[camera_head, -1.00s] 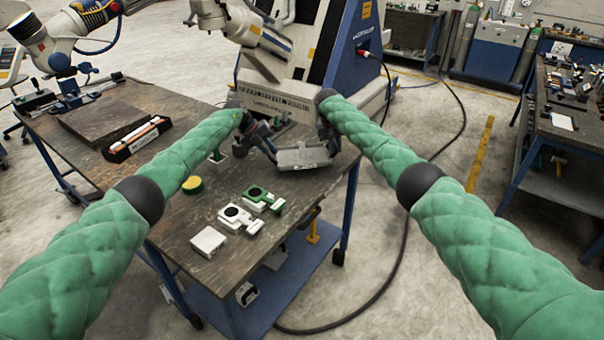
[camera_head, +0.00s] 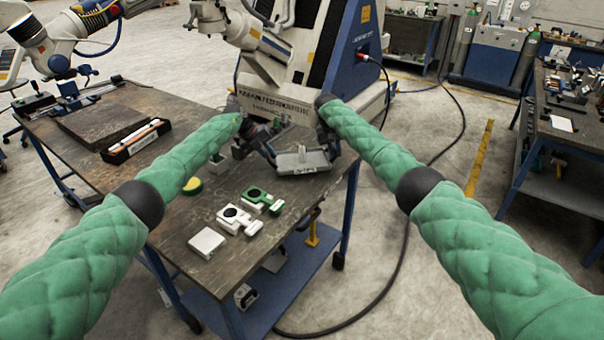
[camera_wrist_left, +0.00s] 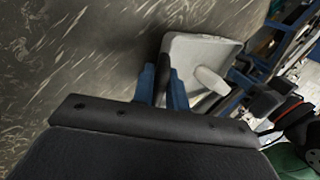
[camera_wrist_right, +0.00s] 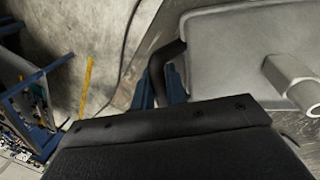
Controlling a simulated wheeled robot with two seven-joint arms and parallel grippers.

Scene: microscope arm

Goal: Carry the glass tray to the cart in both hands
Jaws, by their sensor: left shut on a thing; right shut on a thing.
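The glass tray (camera_head: 303,166) is a shallow grey tray over the far right corner of the dark workbench (camera_head: 160,215). I cannot tell whether it touches the top. A pale cylindrical thing (camera_wrist_left: 211,80) is at the tray in the left wrist view; a similar one (camera_wrist_right: 292,84) shows in the right wrist view. My left gripper (camera_head: 268,153) is shut on the tray's left end. My right gripper (camera_head: 329,140) is shut on its right end, around a dark handle (camera_wrist_right: 163,62). The tray's floor (camera_wrist_right: 225,50) looks plain grey. I cannot make out the cart.
Green and white fixtures (camera_head: 263,200), a white box (camera_head: 207,242) and a yellow round thing (camera_head: 193,185) lie nearer on the bench. A long case (camera_head: 136,140) lies left. A big blue and white machine (camera_head: 340,50) stands behind. Open floor with a black cable (camera_head: 405,235) lies right.

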